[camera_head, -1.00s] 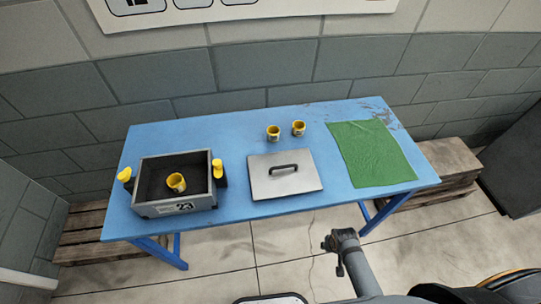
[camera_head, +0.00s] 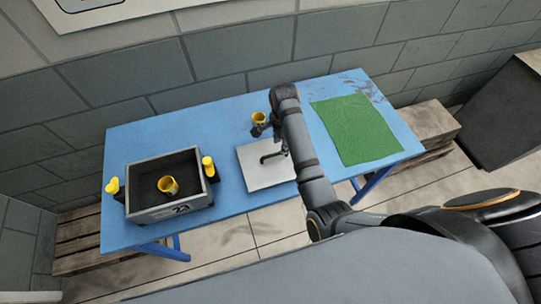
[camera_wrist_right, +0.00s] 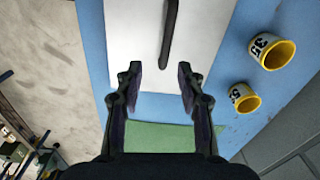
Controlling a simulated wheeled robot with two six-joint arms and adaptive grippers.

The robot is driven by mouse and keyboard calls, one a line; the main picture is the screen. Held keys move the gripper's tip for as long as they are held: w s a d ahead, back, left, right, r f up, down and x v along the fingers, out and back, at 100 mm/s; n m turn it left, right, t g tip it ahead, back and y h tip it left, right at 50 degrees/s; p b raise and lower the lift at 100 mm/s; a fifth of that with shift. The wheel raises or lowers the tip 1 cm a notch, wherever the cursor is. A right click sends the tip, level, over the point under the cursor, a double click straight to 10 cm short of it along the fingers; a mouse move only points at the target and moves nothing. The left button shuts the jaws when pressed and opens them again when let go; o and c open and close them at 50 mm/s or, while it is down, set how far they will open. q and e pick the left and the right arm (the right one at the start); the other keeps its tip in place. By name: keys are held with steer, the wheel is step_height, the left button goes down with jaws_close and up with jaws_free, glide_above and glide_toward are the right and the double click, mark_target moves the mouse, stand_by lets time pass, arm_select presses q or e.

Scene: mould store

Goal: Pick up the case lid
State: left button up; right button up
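The case lid (camera_head: 262,178) is a flat pale grey plate with a dark bar handle (camera_head: 271,157), lying on the blue table. In the right wrist view the lid (camera_wrist_right: 125,30) and its handle (camera_wrist_right: 169,35) are ahead of the fingers. My right gripper (camera_head: 272,141) is above the lid near the handle, partly hidden by its own arm. In the wrist view my right gripper (camera_wrist_right: 160,80) has its fingers apart with nothing between them. The handle lies in line with the gap. My left gripper is not in view.
A grey open case (camera_head: 171,208) holding a yellow cup (camera_head: 167,186) stands at the table's left. Yellow-topped dark items flank it. A green mat (camera_head: 356,131) lies right.

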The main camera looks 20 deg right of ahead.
mark_target(274, 155)
steer(key=shift+w+a+r+m, duration=0.65)
steer(key=shift+r+m, duration=0.05)
steer(key=shift+r, duration=0.05)
step_height(274, 155, down, 5)
steer(key=shift+s+d+r+p, duration=0.1)
steer(key=shift+s+r+p, duration=0.05)
steer(key=shift+p, duration=0.25)
steer(key=shift+f, duration=0.3)
steer(key=f, duration=0.1)
steer(key=f+p, duration=0.1)
steer(key=f, duration=0.1)
steer(key=shift+s+a+f, duration=0.1)
steer(key=shift+a+f, duration=0.25)
steer(key=shift+f, duration=0.65)
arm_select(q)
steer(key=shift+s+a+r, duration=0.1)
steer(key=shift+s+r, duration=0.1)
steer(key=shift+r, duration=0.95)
arm_select(e)
jaws_close()
steer(key=shift+r, duration=0.1)
